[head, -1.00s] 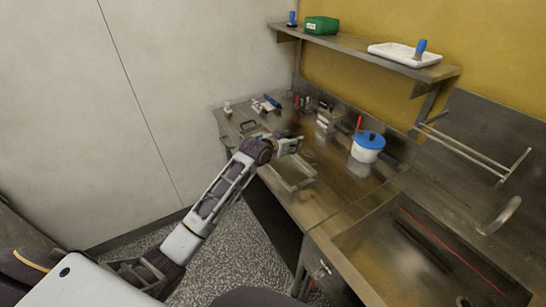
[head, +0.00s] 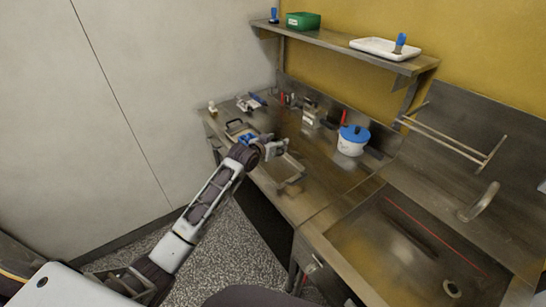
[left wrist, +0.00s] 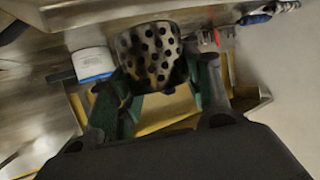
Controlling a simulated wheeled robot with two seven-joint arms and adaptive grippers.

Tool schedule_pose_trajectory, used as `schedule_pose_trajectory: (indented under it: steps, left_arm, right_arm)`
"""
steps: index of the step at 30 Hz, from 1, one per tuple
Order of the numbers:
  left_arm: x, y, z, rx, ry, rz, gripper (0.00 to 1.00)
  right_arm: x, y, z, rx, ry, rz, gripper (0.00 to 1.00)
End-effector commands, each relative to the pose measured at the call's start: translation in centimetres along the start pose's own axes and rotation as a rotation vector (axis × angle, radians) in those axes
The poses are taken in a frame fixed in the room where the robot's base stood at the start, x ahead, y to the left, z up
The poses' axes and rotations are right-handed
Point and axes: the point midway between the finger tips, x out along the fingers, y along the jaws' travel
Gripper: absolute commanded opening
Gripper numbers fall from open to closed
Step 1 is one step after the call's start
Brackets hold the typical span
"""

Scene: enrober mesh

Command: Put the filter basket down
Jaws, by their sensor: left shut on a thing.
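The filter basket (left wrist: 151,52), a dark metal cup pierced with round holes, shows at the top middle of the left wrist view. My left gripper (left wrist: 156,88) is shut on it, with a green-sided finger at each side. In the head view my left gripper (head: 275,148) is over the metal tray (head: 293,181) on the bench; I cannot make out the basket there. In the wrist view a metal-walled tray with a yellowish inside (left wrist: 262,98) lies beyond the fingers. I cannot tell the basket's height above it. My right gripper is not in view.
A white pot with a blue lid (head: 353,140) stands on the bench (head: 325,180) to the right. Small tools and a metal block (head: 311,116) stand along the back. A sink (head: 410,245) is at the right, a shelf (head: 345,48) above.

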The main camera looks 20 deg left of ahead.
Motion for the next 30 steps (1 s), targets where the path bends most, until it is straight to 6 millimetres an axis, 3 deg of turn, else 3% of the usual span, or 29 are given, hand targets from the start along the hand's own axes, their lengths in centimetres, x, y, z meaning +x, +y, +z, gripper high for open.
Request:
schedule_pose_trajectory:
  steps: [6, 22, 30]
  left_arm:
    - [1.1, 0.0, 2.7, 0.0, -0.001, 0.0, 0.25]
    - [1.6, 0.0, 3.7, 0.0, 0.0, 0.0, 0.25]
    - [2.5, 0.0, 6.1, -0.001, -0.001, 0.0, 0.25]
  right_arm:
    - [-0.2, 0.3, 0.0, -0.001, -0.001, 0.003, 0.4]
    - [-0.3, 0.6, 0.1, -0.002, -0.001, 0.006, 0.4]
    - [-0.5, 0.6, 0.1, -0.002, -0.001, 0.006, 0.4]
